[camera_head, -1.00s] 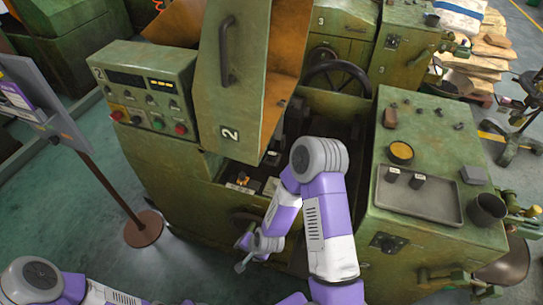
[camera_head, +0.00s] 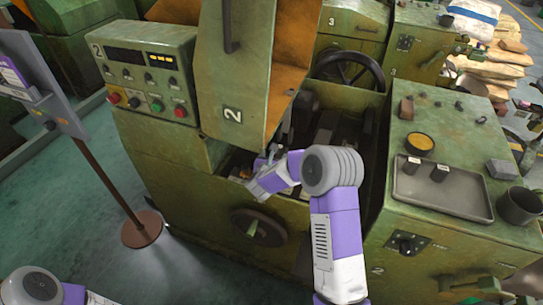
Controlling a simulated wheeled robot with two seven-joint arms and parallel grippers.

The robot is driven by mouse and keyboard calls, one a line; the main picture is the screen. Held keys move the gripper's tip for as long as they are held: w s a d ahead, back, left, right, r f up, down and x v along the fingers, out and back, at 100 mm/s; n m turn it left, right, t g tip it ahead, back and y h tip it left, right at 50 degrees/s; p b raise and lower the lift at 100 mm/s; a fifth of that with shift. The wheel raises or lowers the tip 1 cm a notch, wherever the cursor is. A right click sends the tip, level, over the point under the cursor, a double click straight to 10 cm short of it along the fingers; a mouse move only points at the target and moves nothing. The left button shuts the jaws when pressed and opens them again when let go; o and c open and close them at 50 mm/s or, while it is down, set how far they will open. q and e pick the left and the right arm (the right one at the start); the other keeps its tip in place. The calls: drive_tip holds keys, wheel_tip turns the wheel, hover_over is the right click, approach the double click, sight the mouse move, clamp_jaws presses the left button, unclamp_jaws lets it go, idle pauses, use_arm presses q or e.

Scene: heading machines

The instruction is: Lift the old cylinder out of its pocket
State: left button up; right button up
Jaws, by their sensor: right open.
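My right arm reaches into the open bay of the green machine marked 2 (camera_head: 160,110). My right gripper (camera_head: 268,155) is in the bay below the raised green guard, open; its fingers are small and partly overlapped by my own wrist. A small block with an orange-brown part (camera_head: 243,173) shows just left of the gripper. I cannot make out the old cylinder or its pocket; the gripper and arm cover much of that area. My left gripper is outside the picture.
The raised guard (camera_head: 225,80) hangs close above the gripper. A handwheel (camera_head: 258,228) is on the front.

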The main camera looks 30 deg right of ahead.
drive_tip(key=x, duration=0.7)
drive_tip(key=shift+w+d+b, duration=0.15)
drive_tip(key=shift+d+b, duration=0.15)
drive_tip(key=shift+b, duration=0.1)
clamp_jaws()
